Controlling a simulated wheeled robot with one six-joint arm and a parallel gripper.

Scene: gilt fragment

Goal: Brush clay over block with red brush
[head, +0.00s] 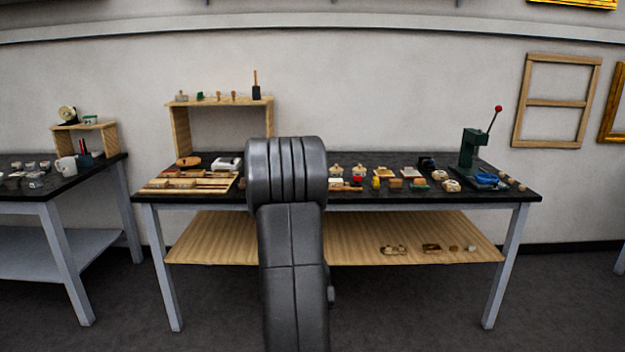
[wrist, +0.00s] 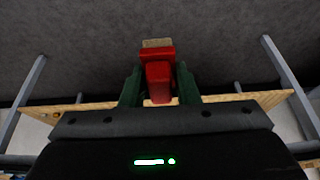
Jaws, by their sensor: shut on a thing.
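My gripper (wrist: 158,88) is shut on the red brush (wrist: 157,72) in the wrist view, with one green finger on each side of its red body. The brush's pale tan tip (wrist: 157,43) points away from the gripper, over dark grey floor. In the head view my arm stands in front of the middle bench and hides the gripper and brush. The clay and the block cannot be told apart for sure among the small pieces on the dark bench top (head: 300,203).
A green press (head: 470,150) with a red-knobbed lever stands at the bench's right. A wooden shelf unit (head: 177,130) stands at the back left. Pale wooden strips (head: 160,184) lie at the front left. A lower shelf (head: 350,235) holds several small items. Another bench (head: 95,175) is at left.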

